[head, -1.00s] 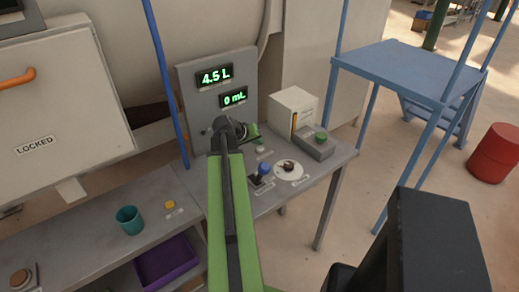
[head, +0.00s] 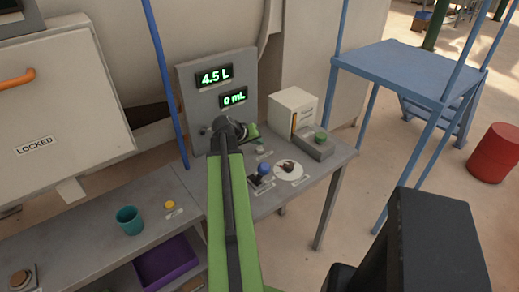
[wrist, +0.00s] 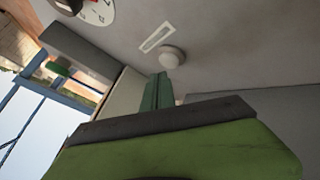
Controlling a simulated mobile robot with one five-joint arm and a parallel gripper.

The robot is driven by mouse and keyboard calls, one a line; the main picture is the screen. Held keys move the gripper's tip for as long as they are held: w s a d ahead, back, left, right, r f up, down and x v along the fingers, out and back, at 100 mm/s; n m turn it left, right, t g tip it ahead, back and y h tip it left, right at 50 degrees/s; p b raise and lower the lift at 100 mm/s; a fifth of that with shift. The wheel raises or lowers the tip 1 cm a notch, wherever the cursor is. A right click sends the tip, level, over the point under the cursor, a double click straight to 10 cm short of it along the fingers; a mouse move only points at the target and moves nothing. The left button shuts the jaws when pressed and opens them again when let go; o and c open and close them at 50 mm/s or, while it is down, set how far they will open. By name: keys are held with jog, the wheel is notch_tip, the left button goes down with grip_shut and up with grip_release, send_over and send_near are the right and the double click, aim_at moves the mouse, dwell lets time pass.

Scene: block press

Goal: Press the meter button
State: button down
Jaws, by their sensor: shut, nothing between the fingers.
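A small pale round button (head: 261,149) with a white label sits on the grey bench, below the display panel. It also shows in the wrist view (wrist: 172,57), just beyond the fingertips. I cannot read its label, so I cannot tell if it is the meter button. My gripper (wrist: 163,76) is shut and empty, its green fingers close to this button with no clear contact visible. In the head view my gripper (head: 252,131) is partly hidden by my arm. The grey panel (head: 190,84) carries green displays reading 4.5 L and 0 mL.
Nearby stand a blue-topped control (head: 264,170), a white dial (head: 289,170) and a grey box with a green button (head: 320,137). A white box (head: 292,110) is behind. A yellow button (head: 169,205) and teal cup (head: 130,220) are left. A blue post (head: 168,85) rises beside the panel.

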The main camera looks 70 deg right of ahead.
aim_at(258, 149)
jog(key=shift+f, duration=0.1)
jog(key=shift+f+b, duration=0.35)
jog(key=shift+b, duration=0.1)
jog(key=shift+f+b, duration=0.5)
dwell(0.7)
jog(key=shift+r, duration=0.15)
jog(key=shift+r+p, duration=0.85)
jog(key=shift+p, duration=0.15)
notch_tip(258, 149, up, 5)
jog(key=p, duration=0.5)
dwell(0.4)
